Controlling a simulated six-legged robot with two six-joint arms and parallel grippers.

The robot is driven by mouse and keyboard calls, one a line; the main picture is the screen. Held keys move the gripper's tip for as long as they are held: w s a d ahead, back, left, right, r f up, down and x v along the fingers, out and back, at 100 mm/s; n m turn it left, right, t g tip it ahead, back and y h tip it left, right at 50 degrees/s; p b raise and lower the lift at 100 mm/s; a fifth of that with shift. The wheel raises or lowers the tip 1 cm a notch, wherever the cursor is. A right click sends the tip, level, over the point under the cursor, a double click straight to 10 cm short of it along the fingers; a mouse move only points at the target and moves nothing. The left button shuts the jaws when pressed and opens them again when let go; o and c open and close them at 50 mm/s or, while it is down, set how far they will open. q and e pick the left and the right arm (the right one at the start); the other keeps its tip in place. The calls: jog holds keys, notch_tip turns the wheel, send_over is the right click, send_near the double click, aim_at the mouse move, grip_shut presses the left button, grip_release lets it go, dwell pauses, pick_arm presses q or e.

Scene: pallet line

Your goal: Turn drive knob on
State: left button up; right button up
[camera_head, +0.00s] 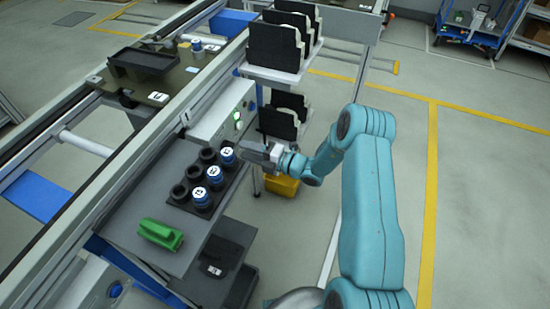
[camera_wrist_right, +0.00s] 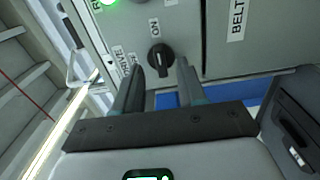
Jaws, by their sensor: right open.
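The drive knob (camera_wrist_right: 159,58) is a black rotary knob on a grey control panel, between printed labels reading "ON" and "DRIVE" in the right wrist view. Its exact pointer direction is hard to tell. My right gripper (camera_wrist_right: 161,88) is open, with one finger on either side below the knob in the picture. I cannot tell whether either finger touches it. In the head view my right gripper (camera_head: 252,153) is beside the control box (camera_head: 212,124), and the knob is too small to make out. My left gripper is not in view.
A green lamp (camera_head: 238,116) glows on the box. Several cylinders stand in a dark holder (camera_head: 178,205) near my gripper. A green part (camera_head: 160,234) lies on the bench (camera_head: 120,225). Shelves with black parts (camera_head: 274,47) stand behind; a yellow bin (camera_head: 283,186) is below.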

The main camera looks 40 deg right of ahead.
jog(key=v, duration=1.2)
jog(key=shift+s, duration=0.3)
jog(key=shift+d, duration=0.15)
